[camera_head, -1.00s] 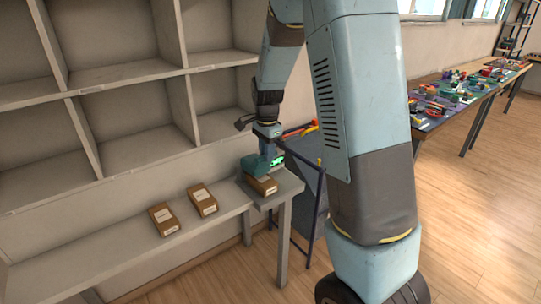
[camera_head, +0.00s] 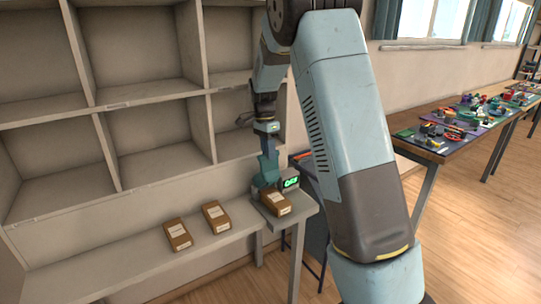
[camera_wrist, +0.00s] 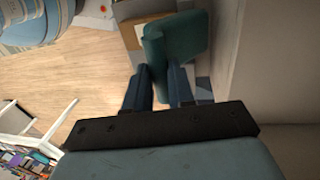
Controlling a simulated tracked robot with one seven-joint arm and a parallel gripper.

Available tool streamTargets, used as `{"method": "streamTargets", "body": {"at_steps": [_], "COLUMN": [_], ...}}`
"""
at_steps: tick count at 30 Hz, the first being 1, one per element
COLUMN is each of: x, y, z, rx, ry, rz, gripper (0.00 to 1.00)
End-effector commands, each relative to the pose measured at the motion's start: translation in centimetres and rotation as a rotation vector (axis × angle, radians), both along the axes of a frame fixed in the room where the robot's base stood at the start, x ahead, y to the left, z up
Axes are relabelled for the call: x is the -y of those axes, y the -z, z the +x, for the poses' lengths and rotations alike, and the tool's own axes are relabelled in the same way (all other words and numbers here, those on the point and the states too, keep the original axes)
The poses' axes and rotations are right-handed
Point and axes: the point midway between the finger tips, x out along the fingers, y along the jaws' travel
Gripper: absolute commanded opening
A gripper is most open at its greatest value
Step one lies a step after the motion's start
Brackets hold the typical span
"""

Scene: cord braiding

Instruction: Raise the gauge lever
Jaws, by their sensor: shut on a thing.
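My gripper (camera_head: 268,148) points down at the small stand beside the shelves. In the wrist view, my gripper (camera_wrist: 160,76) has its two fingers closed on a teal piece (camera_wrist: 180,45), which I take to be the gauge lever. In the head view the teal lever (camera_head: 268,170) stands upright below the fingers. The gauge's green lit display (camera_head: 290,183) is just right of it, its reading too small to make out. A brown labelled box (camera_head: 275,202) lies in front of the lever. The lever's lower end is partly hidden.
Two more brown boxes (camera_head: 177,234) (camera_head: 216,217) lie on the long shelf board (camera_head: 120,256) to the left. Pale shelf compartments (camera_head: 155,145) rise close behind the arm. A bench with coloured items (camera_head: 440,152) stands at the right, with open wooden floor before it.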

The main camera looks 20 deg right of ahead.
Motion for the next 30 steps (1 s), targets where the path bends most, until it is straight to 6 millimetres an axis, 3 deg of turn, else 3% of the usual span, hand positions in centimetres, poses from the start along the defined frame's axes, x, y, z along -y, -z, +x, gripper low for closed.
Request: {"method": "streamTargets", "body": {"at_steps": [14,15,21,30], "x": [-0.25,-0.25,-0.03,0.10], "y": [0.47,0.46,0.28,-0.01], "z": [0.08,0.08,0.12,0.18], "rx": [-0.007,-0.007,-0.005,-0.003], "ry": [0.000,0.000,0.002,0.003], "rz": [0.003,0.003,0.002,0.002], "gripper": [0.00,0.27,0.46,0.48]}}
